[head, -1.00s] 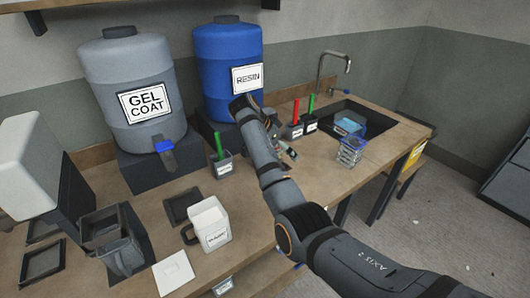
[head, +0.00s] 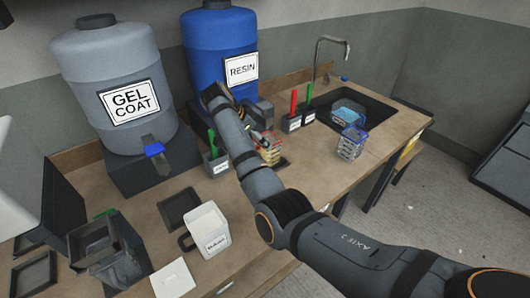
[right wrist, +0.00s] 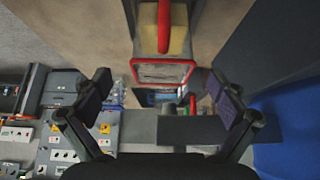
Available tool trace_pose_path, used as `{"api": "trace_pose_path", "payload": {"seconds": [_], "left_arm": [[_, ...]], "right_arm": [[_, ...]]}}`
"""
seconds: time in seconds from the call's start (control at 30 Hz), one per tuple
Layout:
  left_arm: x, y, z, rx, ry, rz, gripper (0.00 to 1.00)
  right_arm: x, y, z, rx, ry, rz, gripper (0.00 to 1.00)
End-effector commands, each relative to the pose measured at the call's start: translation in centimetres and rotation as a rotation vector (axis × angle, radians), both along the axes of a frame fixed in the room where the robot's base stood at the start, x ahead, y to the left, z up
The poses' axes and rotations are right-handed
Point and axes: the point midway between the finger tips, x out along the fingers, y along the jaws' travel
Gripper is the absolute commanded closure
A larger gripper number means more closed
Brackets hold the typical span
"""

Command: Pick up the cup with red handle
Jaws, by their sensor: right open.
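The cup with the red handle (head: 270,152) is a clear cup with a red rim and yellowish contents. It stands on the bench in front of the blue resin drum, partly hidden by my right arm in the head view. In the right wrist view, its red handle (right wrist: 164,28) and red rim (right wrist: 188,70) are ahead, between the two spread fingers. My right gripper (right wrist: 162,96) is open and empty. In the head view, it (head: 263,138) is just beside the cup. I cannot tell whether it touches it. My left gripper is not in view.
A blue-rimmed clear cup (head: 352,142) stands to the right, near the sink (head: 385,118). The blue resin drum (head: 220,45) stands close behind the gripper. A white mug (head: 208,228) stands in front.

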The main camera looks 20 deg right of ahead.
Motion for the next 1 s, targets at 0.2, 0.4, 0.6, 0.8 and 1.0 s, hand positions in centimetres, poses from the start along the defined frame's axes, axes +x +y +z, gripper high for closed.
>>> {"api": "trace_pose_path", "payload": {"seconds": [0.2, 0.4, 0.6, 0.8, 1.0], "left_arm": [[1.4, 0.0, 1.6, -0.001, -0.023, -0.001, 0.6], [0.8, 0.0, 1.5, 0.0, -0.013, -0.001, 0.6], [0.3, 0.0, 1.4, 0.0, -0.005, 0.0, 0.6], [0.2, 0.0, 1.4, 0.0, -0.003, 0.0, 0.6], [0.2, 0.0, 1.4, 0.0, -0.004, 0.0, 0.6]], "right_arm": [[0.9, -2.0, -2.6, -0.001, 0.004, 0.0, 0.04], [1.1, -2.3, -3.3, 0.0, 0.001, 0.001, 0.04], [1.1, -2.3, -3.3, 0.001, 0.001, 0.001, 0.19], [1.1, -2.3, -3.3, 0.001, 0.001, 0.001, 0.46], [1.1, -2.3, -3.3, 0.001, 0.002, 0.0, 0.73]]}}
